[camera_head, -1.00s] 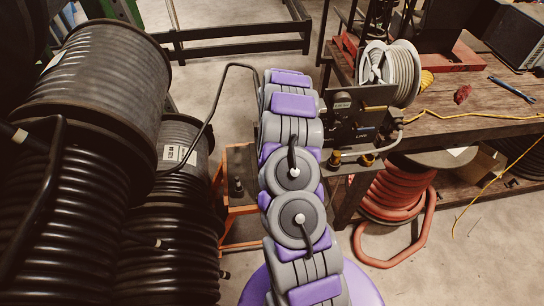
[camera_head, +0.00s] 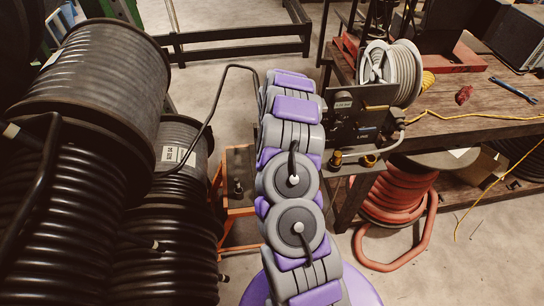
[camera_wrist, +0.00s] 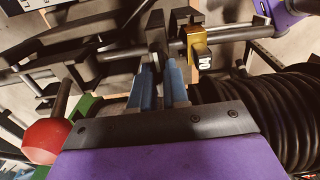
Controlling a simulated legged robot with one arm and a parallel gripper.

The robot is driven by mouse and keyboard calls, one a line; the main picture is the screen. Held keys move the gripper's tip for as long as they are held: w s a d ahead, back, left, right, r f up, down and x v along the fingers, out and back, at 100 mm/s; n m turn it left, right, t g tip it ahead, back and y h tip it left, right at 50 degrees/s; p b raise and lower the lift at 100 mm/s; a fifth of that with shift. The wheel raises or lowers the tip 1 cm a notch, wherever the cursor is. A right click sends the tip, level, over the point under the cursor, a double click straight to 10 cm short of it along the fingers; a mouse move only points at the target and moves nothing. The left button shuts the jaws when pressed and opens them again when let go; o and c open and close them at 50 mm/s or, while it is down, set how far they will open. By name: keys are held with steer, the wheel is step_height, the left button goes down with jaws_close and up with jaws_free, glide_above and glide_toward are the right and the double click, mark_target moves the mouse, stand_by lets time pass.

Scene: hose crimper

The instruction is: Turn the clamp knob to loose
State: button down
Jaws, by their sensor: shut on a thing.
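In the wrist view, my gripper (camera_wrist: 162,74) has two blue fingers close together, reaching up into dark machine parts. They are shut on a dark piece (camera_wrist: 157,46) between their tips, which I take to be the clamp knob. Its shape and how far it is turned are hard to make out. A grey bar runs across behind it. A yellow block with a white mark (camera_wrist: 199,48) sits on that bar just right of the fingers. In the head view, my own arm hides the gripper and the knob.
A red ball on a dark rod (camera_wrist: 43,140) is left of my gripper, and black coiled hose (camera_wrist: 284,112) is close on its right. In the head view, large black hose reels (camera_head: 95,80) stand left, and a wooden bench (camera_head: 470,125) with a grey hose reel (camera_head: 404,72) stands right.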

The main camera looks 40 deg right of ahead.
steer(key=shift+w, duration=0.15)
steer(key=c, duration=1.1)
jaws_free()
steer(key=shift+d, duration=0.1)
step_height(320, 180, up, 17)
steer(key=shift+r+p, duration=0.1)
steer(key=shift+p, duration=0.85)
